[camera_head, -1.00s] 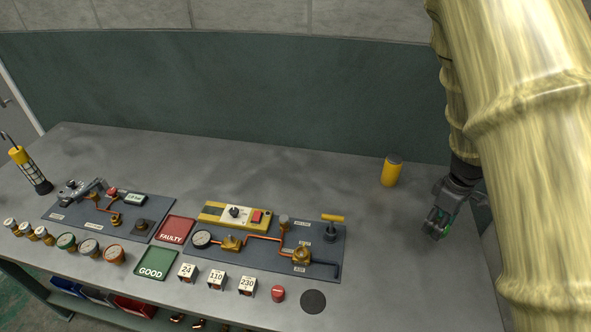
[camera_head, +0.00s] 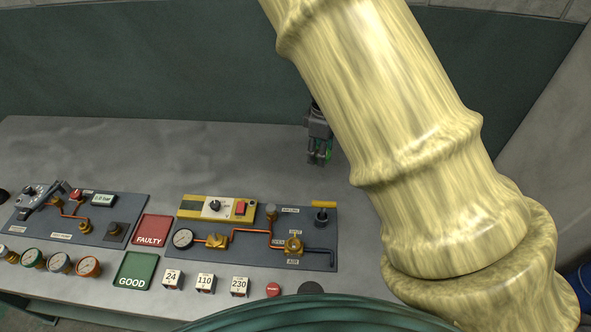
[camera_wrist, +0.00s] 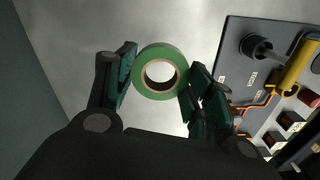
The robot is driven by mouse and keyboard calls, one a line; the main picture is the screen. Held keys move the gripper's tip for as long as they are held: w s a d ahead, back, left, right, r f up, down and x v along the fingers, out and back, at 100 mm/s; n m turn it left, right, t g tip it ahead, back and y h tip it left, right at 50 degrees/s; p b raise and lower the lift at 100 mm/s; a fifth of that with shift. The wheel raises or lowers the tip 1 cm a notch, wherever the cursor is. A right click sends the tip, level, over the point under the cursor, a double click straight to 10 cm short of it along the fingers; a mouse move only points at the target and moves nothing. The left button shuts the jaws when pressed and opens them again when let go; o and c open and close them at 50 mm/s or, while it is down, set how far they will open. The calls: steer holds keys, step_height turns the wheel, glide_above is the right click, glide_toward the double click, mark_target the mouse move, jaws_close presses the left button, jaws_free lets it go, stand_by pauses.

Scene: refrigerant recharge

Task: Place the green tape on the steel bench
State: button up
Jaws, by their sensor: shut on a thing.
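The green tape (camera_wrist: 160,52) is a round roll with a tan core. In the wrist view it sits between the two dark finger pads of my gripper (camera_wrist: 158,82), which is shut on it. In the head view my gripper (camera_head: 319,160) points down over the back part of the steel bench (camera_head: 250,150), behind the grey panel with the yellow handle. Only a bit of green shows at its fingertips there. I cannot tell exactly how high the tape is above the bench top.
A grey panel (camera_head: 325,255) with copper pipes and a yellow box stands in front of my gripper. A red FAULTY tray (camera_head: 152,231) and a green GOOD tray (camera_head: 135,270) lie left of it. The bench is bare behind the panels.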

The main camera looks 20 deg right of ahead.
steer(key=b, duration=0.6)
glide_above(317, 179)
steer(key=shift+f, duration=3.05)
step_height(317, 179, down, 4)
steer(key=b, duration=0.4)
steer(key=shift+r, duration=0.15)
steer(key=o, duration=0.9)
step_height(317, 179, up, 12)
steer(key=p, duration=1.3)
